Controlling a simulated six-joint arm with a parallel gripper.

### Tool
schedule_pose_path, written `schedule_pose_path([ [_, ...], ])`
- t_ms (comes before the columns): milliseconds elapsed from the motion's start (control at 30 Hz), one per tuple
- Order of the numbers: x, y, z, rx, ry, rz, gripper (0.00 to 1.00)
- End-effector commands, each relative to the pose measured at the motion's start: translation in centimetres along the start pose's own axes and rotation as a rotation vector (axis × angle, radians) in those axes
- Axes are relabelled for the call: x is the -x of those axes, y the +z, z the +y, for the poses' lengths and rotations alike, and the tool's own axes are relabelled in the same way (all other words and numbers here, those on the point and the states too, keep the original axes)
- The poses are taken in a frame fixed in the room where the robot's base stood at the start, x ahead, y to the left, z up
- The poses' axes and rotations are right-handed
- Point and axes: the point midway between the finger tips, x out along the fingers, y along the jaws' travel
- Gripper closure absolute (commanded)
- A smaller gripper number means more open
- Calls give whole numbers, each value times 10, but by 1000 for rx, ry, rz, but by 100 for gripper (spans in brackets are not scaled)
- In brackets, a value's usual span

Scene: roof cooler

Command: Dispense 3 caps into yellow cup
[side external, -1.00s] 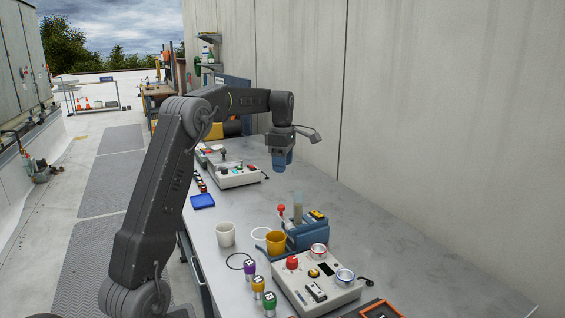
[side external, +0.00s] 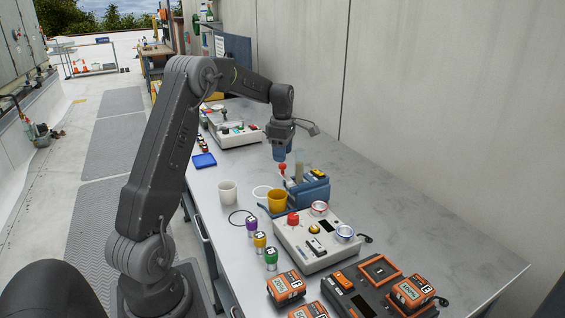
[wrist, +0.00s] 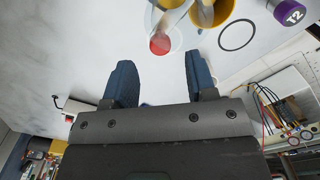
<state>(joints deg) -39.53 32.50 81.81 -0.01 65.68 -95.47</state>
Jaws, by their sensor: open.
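The yellow cup (side external: 277,201) stands upright at the front left of a blue dispenser (side external: 312,190) on the grey table. The dispenser has a clear upright tube (side external: 299,164) and a lever with a red knob (side external: 283,168). My gripper (side external: 281,156) points down just behind the red knob. In the wrist view my gripper (wrist: 158,75) has its two blue fingers apart with nothing between them. The red knob (wrist: 160,44) lies ahead of the fingertips there, and the yellow cup (wrist: 212,12) is cut by the top edge. I cannot see any caps clearly.
A white cup (side external: 228,192) stands left of the yellow cup. A control box (side external: 317,240) with red knob, and purple, yellow and green-topped cylinders (side external: 260,240), are nearer. Orange-black modules (side external: 286,287) lie in front. A blue tray (side external: 204,160) is behind. The table's right side is clear.

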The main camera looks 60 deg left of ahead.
Motion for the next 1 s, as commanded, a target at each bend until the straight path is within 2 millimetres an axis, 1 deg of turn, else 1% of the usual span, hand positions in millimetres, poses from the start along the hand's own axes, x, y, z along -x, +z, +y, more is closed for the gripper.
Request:
schedule_pose_path([
  [33,-10,0,-1,0,-4,0,48],
  [100,-20,0,-1,0,-3,0,48],
  [233,-33,0,0,0,-2,0,48],
  [400,-39,0,0,0,0,0,48],
  [633,-40,0,0,0,0,0,48],
  [1000,-39,0,0,0,0,0,84],
])
